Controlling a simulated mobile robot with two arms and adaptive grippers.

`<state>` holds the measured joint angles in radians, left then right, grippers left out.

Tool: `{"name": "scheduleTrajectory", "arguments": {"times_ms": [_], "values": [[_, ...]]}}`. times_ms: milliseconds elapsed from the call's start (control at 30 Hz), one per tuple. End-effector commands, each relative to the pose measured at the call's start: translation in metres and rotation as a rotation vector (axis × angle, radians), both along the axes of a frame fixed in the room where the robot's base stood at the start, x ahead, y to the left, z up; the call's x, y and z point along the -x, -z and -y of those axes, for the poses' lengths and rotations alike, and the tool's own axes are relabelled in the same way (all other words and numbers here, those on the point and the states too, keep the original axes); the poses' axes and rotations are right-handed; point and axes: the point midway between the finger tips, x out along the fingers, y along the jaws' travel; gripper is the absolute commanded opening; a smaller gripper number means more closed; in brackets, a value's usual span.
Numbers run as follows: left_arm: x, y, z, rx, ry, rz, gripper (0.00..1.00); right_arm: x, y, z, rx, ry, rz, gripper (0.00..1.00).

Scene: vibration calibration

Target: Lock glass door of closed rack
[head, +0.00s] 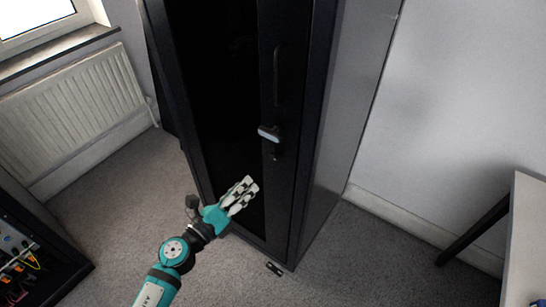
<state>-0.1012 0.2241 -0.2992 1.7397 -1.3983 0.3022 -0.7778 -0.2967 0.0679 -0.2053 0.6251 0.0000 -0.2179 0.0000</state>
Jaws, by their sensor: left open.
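A tall black rack (326,95) stands in the middle of the head view, and its dark glass door (222,85) looks closed. A long vertical handle (277,75) is on the right side of the door front. Below it a small grey lock handle (269,133) sticks out to the left, with a small keyhole-like part (275,154) under it. My left gripper (246,190) is open and empty, below and left of the lock handle, apart from it in the picture. My right gripper is not in view.
A white radiator (75,115) stands under a window on the left. A cabinet with cables (25,250) is at lower left, and a table (527,230) is at right. Carpet at lower right is clear.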

Motion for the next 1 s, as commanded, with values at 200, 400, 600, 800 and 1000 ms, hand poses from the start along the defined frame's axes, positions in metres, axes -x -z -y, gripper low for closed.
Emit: {"name": "scheduleTrajectory", "arguments": {"times_ms": [200, 400, 600, 800, 1000], "values": [[-0.041, -0.002, 0.030, 0.004, -0.001, 0.001, 0.50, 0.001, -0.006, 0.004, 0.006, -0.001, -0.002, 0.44], [-0.074, -0.001, 0.054, 0.005, -0.001, -0.001, 0.50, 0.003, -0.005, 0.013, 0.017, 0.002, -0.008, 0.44], [-0.095, 0.000, 0.069, 0.003, 0.000, -0.002, 0.50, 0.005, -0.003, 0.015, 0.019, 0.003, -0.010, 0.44], [-0.102, 0.000, 0.074, 0.002, 0.000, -0.001, 0.50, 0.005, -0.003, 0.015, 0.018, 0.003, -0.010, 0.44], [-0.102, 0.000, 0.074, 0.001, -0.001, -0.002, 0.50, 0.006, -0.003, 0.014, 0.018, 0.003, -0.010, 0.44]]}}
